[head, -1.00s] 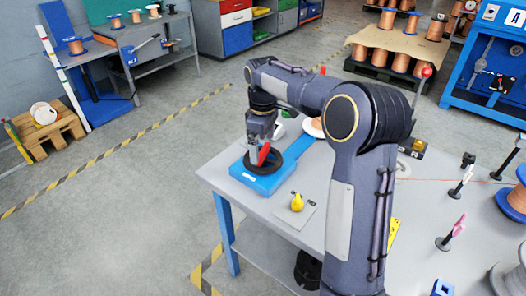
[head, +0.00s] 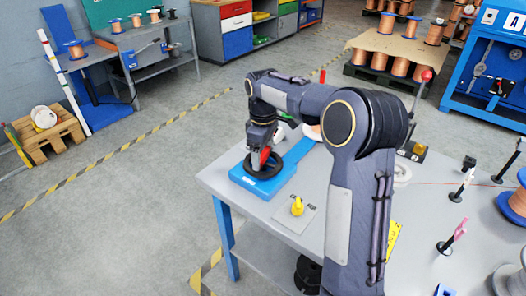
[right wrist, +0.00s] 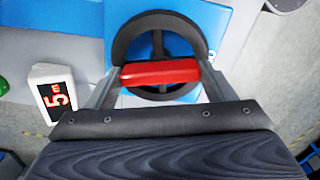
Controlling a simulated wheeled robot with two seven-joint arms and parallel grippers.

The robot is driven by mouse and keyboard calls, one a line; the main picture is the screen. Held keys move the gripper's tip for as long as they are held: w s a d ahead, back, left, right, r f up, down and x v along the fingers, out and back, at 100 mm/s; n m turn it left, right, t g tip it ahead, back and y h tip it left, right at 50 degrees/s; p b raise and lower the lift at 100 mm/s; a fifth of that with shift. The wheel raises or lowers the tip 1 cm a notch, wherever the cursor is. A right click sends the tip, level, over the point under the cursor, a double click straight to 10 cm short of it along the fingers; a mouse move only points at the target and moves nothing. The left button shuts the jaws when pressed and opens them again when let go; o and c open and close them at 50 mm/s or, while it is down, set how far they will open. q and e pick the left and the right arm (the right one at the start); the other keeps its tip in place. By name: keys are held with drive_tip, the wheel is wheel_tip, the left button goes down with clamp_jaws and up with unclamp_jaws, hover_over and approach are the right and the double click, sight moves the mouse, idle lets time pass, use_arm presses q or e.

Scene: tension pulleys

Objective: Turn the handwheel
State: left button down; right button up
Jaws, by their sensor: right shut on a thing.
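The handwheel is a black ring with spokes (head: 279,171), lying on a blue base (head: 262,187) at the table's left corner. In the right wrist view the ring (right wrist: 125,43) shows from above with a red handle (right wrist: 160,73) across its near part. My right gripper (right wrist: 161,76) has one finger at each end of the red handle and is shut on it. In the head view my right gripper (head: 262,154) comes down over the wheel and hides part of it. The red handle (head: 265,156) shows beside the fingers. My left gripper is not in view.
A yellow knob (head: 297,206) stands on a grey plate in front of the base. A white display reading 5 m (right wrist: 54,93) lies left of the wheel. Copper spools (head: 518,202) and small posts stand on the table's right.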

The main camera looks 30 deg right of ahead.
drive_tip(key=shift+r, duration=0.1)
drive_tip(key=shift+r+m+p, duration=0.15)
drive_tip(key=shift+m+p, duration=0.95)
drive_tip(key=m+p, duration=0.2)
drive_tip(key=m, duration=0.1)
drive_tip(key=shift+m, duration=0.3)
drive_tip(key=m+p, duration=0.2)
drive_tip(key=m, duration=0.2)
drive_tip(key=shift+p, duration=0.35)
drive_tip(key=shift+m+p, duration=0.6)
drive_tip(key=shift+m, duration=1)
drive_tip(key=o, duration=1)
drive_tip(key=shift+f, duration=0.2)
